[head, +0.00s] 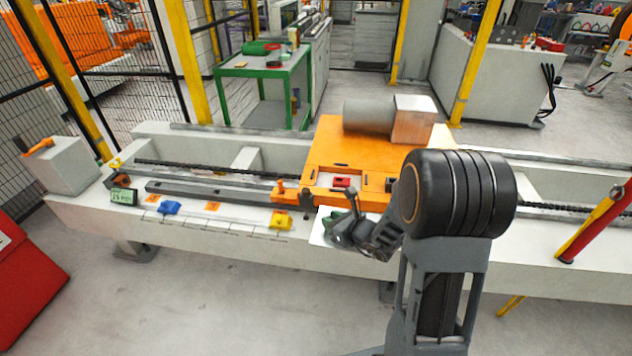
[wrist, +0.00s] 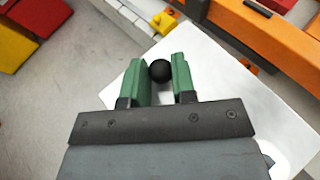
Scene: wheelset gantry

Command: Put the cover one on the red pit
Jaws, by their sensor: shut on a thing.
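The cover is a flat white plate (head: 318,230) with a round black knob (wrist: 160,71). My gripper (head: 333,222) has green fingertips and is shut on the knob, with the plate below the fingers in the wrist view (wrist: 215,75). The plate is at the front edge of the bench, below the orange carriage; I cannot tell whether it touches the bench. The red pit, a pale recess with a red block (head: 342,182) in it, is in the carriage top, behind and slightly right of my gripper. My gripper hides part of the plate in the head view.
The orange carriage (head: 335,150) carries a grey cylinder (head: 368,117) and a metal block (head: 413,120). A yellow block (head: 281,220) and a blue block (head: 169,207) lie left along the bench (head: 110,215). A red and yellow post (head: 595,225) stands at the right.

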